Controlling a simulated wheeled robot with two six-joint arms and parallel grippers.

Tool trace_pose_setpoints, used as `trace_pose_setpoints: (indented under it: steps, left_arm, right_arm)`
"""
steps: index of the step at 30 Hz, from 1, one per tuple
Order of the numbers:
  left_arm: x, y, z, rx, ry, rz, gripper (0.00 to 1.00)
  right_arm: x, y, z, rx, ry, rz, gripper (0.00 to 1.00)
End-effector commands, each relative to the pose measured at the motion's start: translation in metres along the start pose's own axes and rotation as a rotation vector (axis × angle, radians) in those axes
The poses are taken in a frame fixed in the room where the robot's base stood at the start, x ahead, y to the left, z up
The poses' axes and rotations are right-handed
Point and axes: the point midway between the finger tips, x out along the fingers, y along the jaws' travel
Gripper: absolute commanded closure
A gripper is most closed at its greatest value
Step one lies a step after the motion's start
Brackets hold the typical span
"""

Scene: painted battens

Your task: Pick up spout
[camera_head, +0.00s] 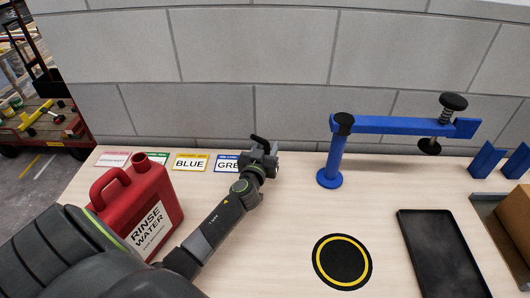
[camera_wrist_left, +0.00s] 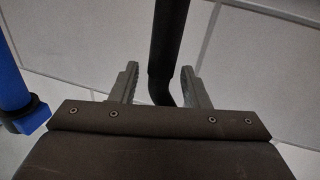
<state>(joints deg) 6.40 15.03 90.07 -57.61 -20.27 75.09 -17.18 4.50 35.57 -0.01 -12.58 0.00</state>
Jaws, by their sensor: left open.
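A black bent tube, which looks like the spout (camera_wrist_left: 168,45), stands between the fingers of my left gripper (camera_wrist_left: 160,72) in the left wrist view. The fingers are apart on either side of it, and its lower end bends near the gripper body. In the head view my left gripper (camera_head: 263,149) is at the back of the table, by the wall. I cannot clearly tell the spout from the dark gripper parts there. A red can (camera_head: 138,205) labelled RINSE WATER stands left of my left arm. My right gripper is not in view.
A blue stand (camera_head: 334,155) with a horizontal arm and black clamp is right of the gripper. Label cards (camera_head: 190,163) lie along the back edge. A black round mat (camera_head: 341,262) and a dark tray (camera_head: 441,255) lie at front right. Table between is clear.

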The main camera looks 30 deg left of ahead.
Motion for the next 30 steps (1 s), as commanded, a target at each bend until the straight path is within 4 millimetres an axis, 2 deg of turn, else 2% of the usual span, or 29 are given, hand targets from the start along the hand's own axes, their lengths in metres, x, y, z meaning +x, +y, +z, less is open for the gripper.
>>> trace_pose_setpoints:
  steps: [9, 18, 26, 30]
  left_arm:
    - [0.004, 0.0, 0.0, -0.001, 0.0, 0.0, 0.59]
    - [0.003, 0.0, 0.0, -0.001, 0.0, 0.0, 0.99]
    - [0.003, 0.0, -0.001, 0.0, 0.0, 0.0, 1.0]
    - [0.004, 0.001, -0.014, -0.001, 0.002, 0.0, 1.0]
  right_arm:
    - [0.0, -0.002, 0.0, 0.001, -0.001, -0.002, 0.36]
    - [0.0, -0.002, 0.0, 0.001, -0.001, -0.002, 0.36]
    - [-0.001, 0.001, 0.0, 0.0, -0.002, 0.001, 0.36]
    - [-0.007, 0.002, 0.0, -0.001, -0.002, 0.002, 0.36]
